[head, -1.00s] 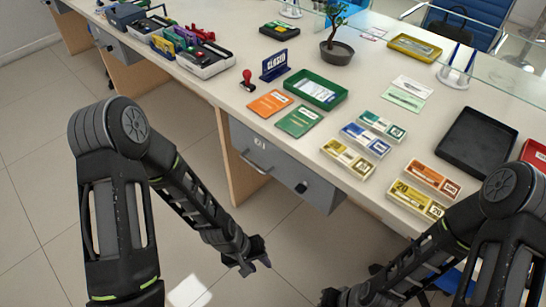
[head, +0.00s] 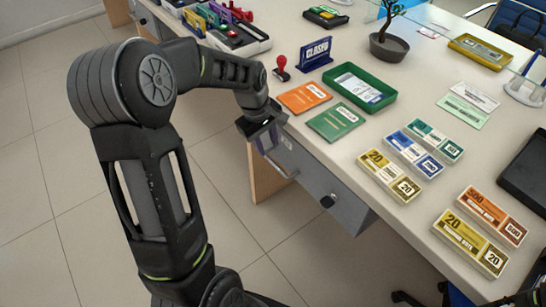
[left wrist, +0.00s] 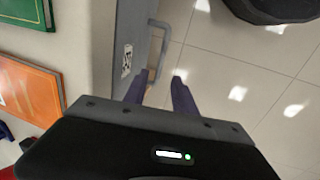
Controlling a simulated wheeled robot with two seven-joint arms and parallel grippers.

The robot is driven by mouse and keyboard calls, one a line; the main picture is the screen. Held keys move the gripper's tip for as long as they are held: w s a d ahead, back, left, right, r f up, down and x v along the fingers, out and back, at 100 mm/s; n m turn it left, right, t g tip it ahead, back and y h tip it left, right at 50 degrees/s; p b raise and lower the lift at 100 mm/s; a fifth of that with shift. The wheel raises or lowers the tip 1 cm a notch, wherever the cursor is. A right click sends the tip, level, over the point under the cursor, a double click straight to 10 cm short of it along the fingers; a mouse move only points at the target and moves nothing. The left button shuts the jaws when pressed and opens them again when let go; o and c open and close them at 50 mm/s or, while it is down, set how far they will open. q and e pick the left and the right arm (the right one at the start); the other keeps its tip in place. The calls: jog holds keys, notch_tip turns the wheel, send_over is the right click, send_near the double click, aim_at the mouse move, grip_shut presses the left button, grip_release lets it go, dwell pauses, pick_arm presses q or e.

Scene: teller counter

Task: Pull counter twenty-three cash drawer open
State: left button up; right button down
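The grey cash drawer (head: 318,184) sits under the front edge of the counter and looks shut. Its front has a bar handle (head: 282,170) and a dark round knob (head: 327,201). A number label (left wrist: 127,61) shows on it in the left wrist view, too small to read surely. My left gripper (head: 268,143) is at the drawer's left part, just above the handle. In the left wrist view its fingers (left wrist: 158,97) are apart, with nothing between them, and the handle (left wrist: 157,52) lies ahead of the tips.
On the counter near the left gripper lie an orange booklet (head: 304,97), a green booklet (head: 337,122) and a green tray (head: 366,97). Banknote bundles (head: 389,176) lie to the right. The tiled floor (head: 60,230) before the drawer is clear.

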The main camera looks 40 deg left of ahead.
aim_at(272, 162)
pick_arm(q)
jog(key=f, duration=0.2)
jog(key=w+f, duration=0.1)
jog(key=f, duration=0.4)
jog(key=shift+w+d+b, duration=0.15)
jog(key=shift+d+b, duration=0.05)
jog(key=shift+b, duration=0.2)
jog(key=shift+c, duration=0.2)
grip_shut()
dwell(0.8)
